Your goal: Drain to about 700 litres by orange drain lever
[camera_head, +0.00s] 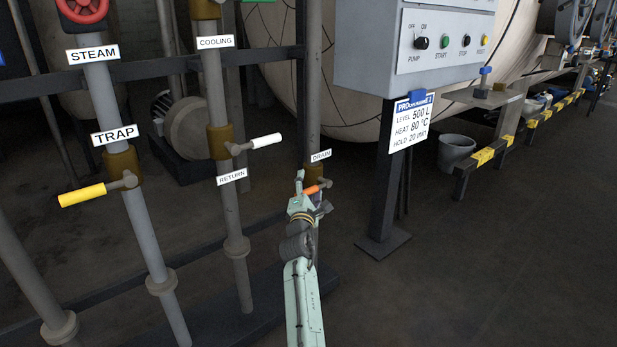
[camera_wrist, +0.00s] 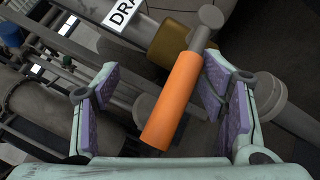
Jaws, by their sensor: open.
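The orange drain lever (camera_head: 312,189) sits on the drain pipe below a white DRAIN label (camera_head: 321,156). In the wrist view the orange handle (camera_wrist: 173,100) lies between the open fingers of my gripper (camera_wrist: 160,95), closer to the right finger, with a gap to the left one. I cannot tell whether the right finger touches it. The DRAIN label (camera_wrist: 121,12) is partly cut off at the top of the wrist view. In the head view my gripper (camera_head: 308,196) is at the lever and hides part of it. No litre readout shows.
Left of the drain pipe are the white return lever (camera_head: 264,141) and the yellow trap lever (camera_head: 82,195). A pump control box (camera_head: 420,45) stands on a post at right. A card (camera_head: 411,122) there reads level 500 L. A grey bucket (camera_head: 457,151) stands behind it.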

